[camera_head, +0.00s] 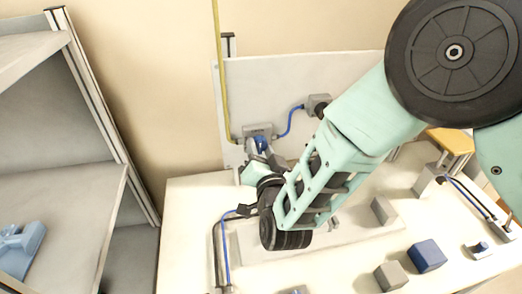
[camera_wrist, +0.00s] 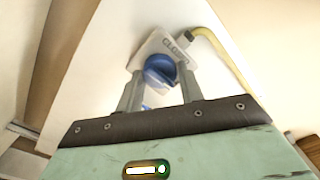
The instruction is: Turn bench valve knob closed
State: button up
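The blue valve knob (camera_wrist: 160,69) sits on a pale plate marked with a partly covered word that looks like "CLOSED" (camera_wrist: 176,48). In the head view the knob (camera_head: 262,143) shows just beyond my gripper (camera_head: 259,158), on a grey block fixed to the upright panel. In the wrist view my gripper (camera_wrist: 159,76) has one finger on each side of the knob, and the knob fills the gap between the fingertips. The fingers appear closed onto its sides. The knob's pointer direction is not clear.
A yellow hose (camera_head: 220,75) runs down to the valve block. A blue cable (camera_head: 291,121) links it to another grey box (camera_head: 318,104). A blue block (camera_head: 427,256) and grey blocks lie on the bench (camera_head: 185,225). A shelf (camera_head: 75,205) stands at left.

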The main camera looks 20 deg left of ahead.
jog(key=shift+f+b, duration=0.1)
jog(key=shift+b, duration=0.3)
jog(key=n+b, duration=0.2)
jog(key=n, duration=0.1)
jog(key=shift+f+b, duration=0.15)
jog(key=shift+b, duration=0.25)
jog(key=n+b, duration=0.3)
jog(key=n, duration=0.2)
jog(key=shift+n+b, duration=0.3)
jog(key=shift+b, duration=0.1)
jog(key=n+b, duration=0.1)
jog(key=n, duration=0.3)
jog(key=shift+b, duration=0.35)
jog(key=n, duration=0.5)
jog(key=shift+n, duration=0.3)
jog(key=o, duration=1)
jog(key=shift+r, duration=0.2)
jog(key=shift+s+d, duration=0.1)
